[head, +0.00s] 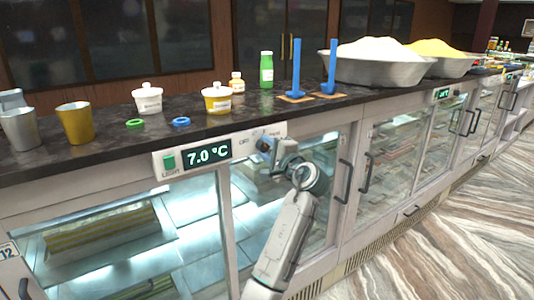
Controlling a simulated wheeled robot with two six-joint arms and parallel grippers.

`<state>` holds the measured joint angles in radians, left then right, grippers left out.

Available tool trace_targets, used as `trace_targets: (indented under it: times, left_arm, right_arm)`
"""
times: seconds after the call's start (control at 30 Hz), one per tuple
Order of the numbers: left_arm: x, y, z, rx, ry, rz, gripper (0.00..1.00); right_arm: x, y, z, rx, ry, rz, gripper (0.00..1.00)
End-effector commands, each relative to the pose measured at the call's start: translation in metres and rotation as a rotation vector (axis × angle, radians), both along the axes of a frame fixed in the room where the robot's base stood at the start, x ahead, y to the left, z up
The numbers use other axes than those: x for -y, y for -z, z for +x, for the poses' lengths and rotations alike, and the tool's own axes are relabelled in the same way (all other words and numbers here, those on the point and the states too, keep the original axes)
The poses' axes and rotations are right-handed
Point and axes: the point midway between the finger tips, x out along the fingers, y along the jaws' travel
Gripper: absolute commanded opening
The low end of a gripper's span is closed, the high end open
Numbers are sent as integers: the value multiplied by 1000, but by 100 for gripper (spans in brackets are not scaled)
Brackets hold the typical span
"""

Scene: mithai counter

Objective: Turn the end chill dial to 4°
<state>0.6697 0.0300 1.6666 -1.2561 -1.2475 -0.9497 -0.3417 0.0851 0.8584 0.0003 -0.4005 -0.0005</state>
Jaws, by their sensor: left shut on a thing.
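A pale control panel (170,171) is on the front edge of the nearest counter case. Its display (207,154) reads 7.0 °C in green, with a green light switch (169,161) to its left. The chill dial (262,144) is at the panel's right part, beside an OFF mark. My left gripper (268,149) is shut on the dial and hides much of it, so its pointer cannot be read. My right gripper is not in view.
Glass doors with dark handles (344,177) lie below and right of the panel. On the dark counter top (225,121) stand cups, lidded tubs (148,98), a green bottle (266,70), blue upright holders (296,70) and large heaped bowls (375,70). Another panel (443,94) is farther right.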

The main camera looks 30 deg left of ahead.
Motion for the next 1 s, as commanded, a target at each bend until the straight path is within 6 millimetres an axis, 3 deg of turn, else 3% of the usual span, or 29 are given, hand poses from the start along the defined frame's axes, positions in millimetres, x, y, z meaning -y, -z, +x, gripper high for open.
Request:
trace_targets:
  times: [0.5,0.53,0.63,1.0]
  left_arm:
    - [0,1,0,20,1,-10,11]
    - [0,1,0,20,1,-10,38]
    - [0,1,0,20,1,-10,56]
    - [6,2,-2,20,2,-12,56]
  right_arm:
    - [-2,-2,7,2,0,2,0]
    - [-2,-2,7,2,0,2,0]
    - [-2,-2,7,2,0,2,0]
    - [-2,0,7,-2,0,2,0]
